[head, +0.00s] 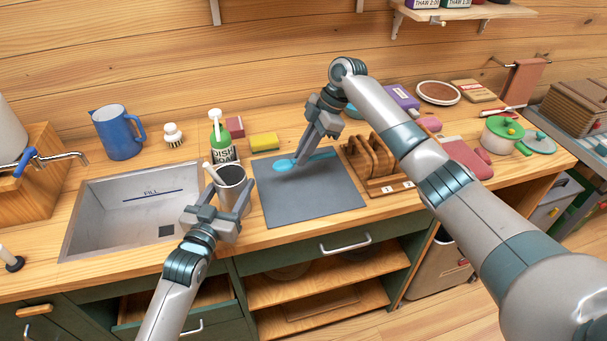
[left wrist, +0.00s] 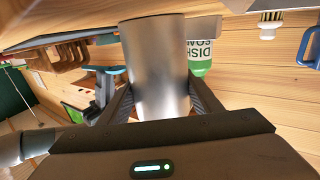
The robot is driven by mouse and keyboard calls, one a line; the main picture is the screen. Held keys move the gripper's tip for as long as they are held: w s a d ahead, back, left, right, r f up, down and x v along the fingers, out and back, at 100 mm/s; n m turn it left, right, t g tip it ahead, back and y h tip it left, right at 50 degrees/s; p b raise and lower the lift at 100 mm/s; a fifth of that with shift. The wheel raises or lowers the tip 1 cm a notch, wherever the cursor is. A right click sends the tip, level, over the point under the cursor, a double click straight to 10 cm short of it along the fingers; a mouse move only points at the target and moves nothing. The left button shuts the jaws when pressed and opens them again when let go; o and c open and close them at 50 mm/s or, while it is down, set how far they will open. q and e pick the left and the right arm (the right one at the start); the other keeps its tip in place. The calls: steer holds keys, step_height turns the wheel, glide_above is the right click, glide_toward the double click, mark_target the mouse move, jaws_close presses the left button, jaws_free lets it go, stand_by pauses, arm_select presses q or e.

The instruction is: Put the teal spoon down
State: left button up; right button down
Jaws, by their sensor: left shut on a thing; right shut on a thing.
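The teal spoon (head: 284,165) is over the grey mat (head: 308,202), near its back edge, bowl to the left and handle to the right. My right gripper (head: 301,160) is shut on the spoon from above. I cannot tell whether the spoon touches the mat. My left gripper (head: 218,211) is shut on a metal cup (head: 232,178), left of the mat, with a pale handle sticking out of it. The cup fills the middle of the left wrist view (left wrist: 155,65), between the fingers.
A sink (head: 135,200) lies left of the cup. A green soap bottle (head: 221,143) and a yellow sponge (head: 264,142) stand behind. A wooden rack (head: 371,160) stands right of the mat. The mat's front part is bare.

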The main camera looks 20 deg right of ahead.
steer(key=shift+f, duration=1.05)
steer(key=shift+f, duration=2.5)
steer(key=shift+f, duration=0.1)
steer(key=c, duration=1.8)
jaws_free()
steer(key=v, duration=1.2)
steer(key=shift+o, duration=0.6)
